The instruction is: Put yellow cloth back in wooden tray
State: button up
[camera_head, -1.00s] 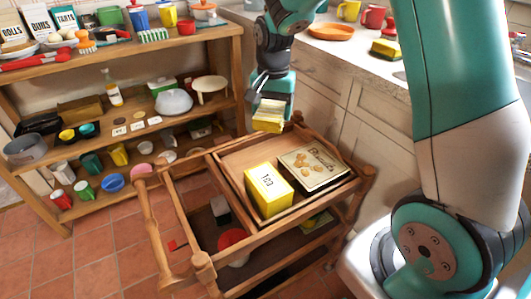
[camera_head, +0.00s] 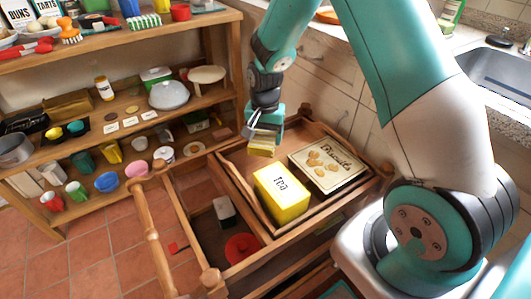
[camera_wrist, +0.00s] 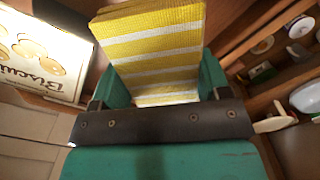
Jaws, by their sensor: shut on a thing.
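My gripper (camera_head: 262,133) is shut on the yellow cloth (camera_head: 262,146), a folded yellow and white striped piece. The cloth also fills the middle of the wrist view (camera_wrist: 155,45), held between the teal fingers. The wooden tray (camera_head: 238,188) is the top of a wooden trolley. The gripper and cloth are over its back left part; whether the cloth touches the tray floor I cannot tell. A yellow tea box (camera_head: 282,194) and a cream biscuit tin (camera_head: 328,166) stand in the tray, in front and to the right of the cloth.
A wooden shelf unit (camera_head: 140,163) with bowls, cups and jars stands at the left. A counter with a sink (camera_head: 497,75) is at the right. The trolley's lower shelf holds a red round thing (camera_head: 241,247).

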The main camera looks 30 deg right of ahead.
jog(key=shift+f+b, duration=0.4)
jog(key=shift+f, duration=2.4)
jog(key=shift+f, duration=0.2)
jog(key=o, duration=0.9)
jog(key=shift+r, duration=0.1)
